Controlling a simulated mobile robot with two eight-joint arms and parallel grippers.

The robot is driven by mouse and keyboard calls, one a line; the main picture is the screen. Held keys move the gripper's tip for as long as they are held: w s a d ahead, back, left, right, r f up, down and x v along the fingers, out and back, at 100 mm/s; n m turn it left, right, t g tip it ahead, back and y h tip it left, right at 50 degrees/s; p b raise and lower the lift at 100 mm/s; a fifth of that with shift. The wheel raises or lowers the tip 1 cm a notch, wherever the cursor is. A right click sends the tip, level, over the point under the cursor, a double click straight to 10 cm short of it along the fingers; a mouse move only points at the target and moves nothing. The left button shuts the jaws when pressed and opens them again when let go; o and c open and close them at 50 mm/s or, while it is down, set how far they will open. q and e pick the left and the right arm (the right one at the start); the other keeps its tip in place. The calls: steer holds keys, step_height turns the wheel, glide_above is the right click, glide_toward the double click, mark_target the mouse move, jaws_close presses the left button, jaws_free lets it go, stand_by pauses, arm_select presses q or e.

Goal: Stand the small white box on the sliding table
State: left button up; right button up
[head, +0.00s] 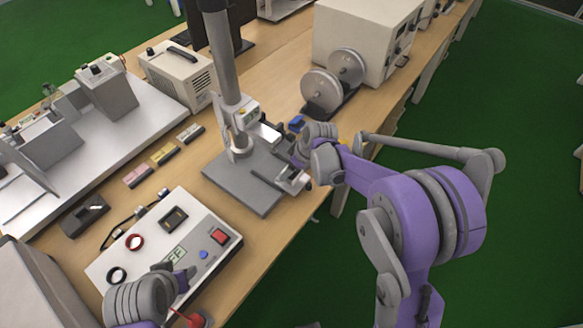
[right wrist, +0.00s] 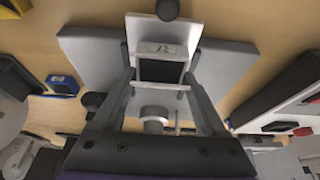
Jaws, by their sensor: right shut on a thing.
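My right gripper (head: 283,160) reaches in from the right beside the test stand's column. In the right wrist view the right gripper (right wrist: 160,68) has its fingers on both sides of the small white box (right wrist: 160,48), which bears dark print, and is shut on it. A pale flat plate (right wrist: 140,27), apparently the sliding table, shows just beyond the box; I cannot tell whether they touch. In the head view the box is not clearly visible. My left gripper (head: 174,276) is over the white control panel at lower left; its opening is unclear.
The stand's grey base (head: 240,185) sits near the table edge. The white control panel (head: 145,250) has a red switch (head: 220,236). A machine with two discs (head: 322,88) stands at the back. Small coloured blocks (head: 164,154) lie left of the stand.

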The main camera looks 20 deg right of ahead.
steer(key=o, duration=1.3)
steer(key=shift+r, duration=0.2)
steer(key=p+v, duration=0.2)
steer(key=v, duration=1)
steer(key=s+f+m+t+h, duration=0.1)
steer(key=s+m, duration=0.6)
steer(key=s, duration=1.5)
steer(key=shift+s+m+t+h, duration=0.35)
steer(key=shift+t+h, duration=0.25)
steer(key=shift+h, duration=0.3)
